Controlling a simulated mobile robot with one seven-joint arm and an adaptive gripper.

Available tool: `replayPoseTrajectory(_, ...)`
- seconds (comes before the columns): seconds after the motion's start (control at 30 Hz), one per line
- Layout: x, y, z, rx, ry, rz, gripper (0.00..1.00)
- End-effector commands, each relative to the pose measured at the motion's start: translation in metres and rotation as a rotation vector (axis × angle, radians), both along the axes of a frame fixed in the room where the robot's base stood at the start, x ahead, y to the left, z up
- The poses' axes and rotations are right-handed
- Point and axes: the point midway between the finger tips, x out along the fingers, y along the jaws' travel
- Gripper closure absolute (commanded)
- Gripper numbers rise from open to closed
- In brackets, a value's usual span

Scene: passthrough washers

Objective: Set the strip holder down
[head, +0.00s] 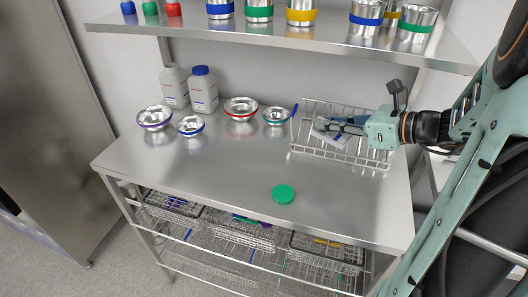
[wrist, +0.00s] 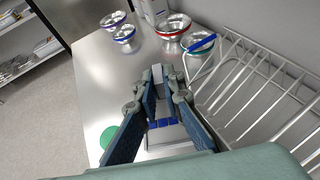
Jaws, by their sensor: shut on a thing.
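The strip holder (wrist: 168,132) is a whitish piece with blue bands, seen between and under my fingers in the wrist view. My gripper (wrist: 165,80) is shut on it; the fingers hide part of it. In the head view my gripper (head: 322,124) is over the wire rack (head: 341,160) at the right of the steel table, and the pale holder (head: 330,138) shows below the fingers, tilted. Whether the holder touches the rack or table cannot be told.
Steel bowls with colored rims (head: 241,108) and two white bottles (head: 203,90) stand at the back of the table. A green round lid (head: 283,194) lies near the front. The front left tabletop is clear. A shelf (head: 300,38) with cups hangs above.

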Motion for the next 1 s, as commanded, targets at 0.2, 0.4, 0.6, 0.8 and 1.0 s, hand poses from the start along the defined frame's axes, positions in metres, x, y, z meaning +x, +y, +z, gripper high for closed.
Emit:
replayPoseTrajectory(0.2, 0.022, 0.05, -0.024, 0.003, 0.003, 0.006, 1.0)
replayPoseTrajectory(0.4, 0.04, 0.086, -0.057, 0.005, 0.006, 0.003, 1.0)
replayPoseTrajectory(0.6, 0.05, 0.105, -0.081, 0.003, 0.001, 0.002, 1.0)
replayPoseTrajectory(0.8, 0.054, 0.115, -0.095, 0.002, 0.003, 0.003, 1.0)
replayPoseTrajectory(1.0, 0.055, 0.115, -0.121, 0.002, 0.003, 0.001, 1.0)
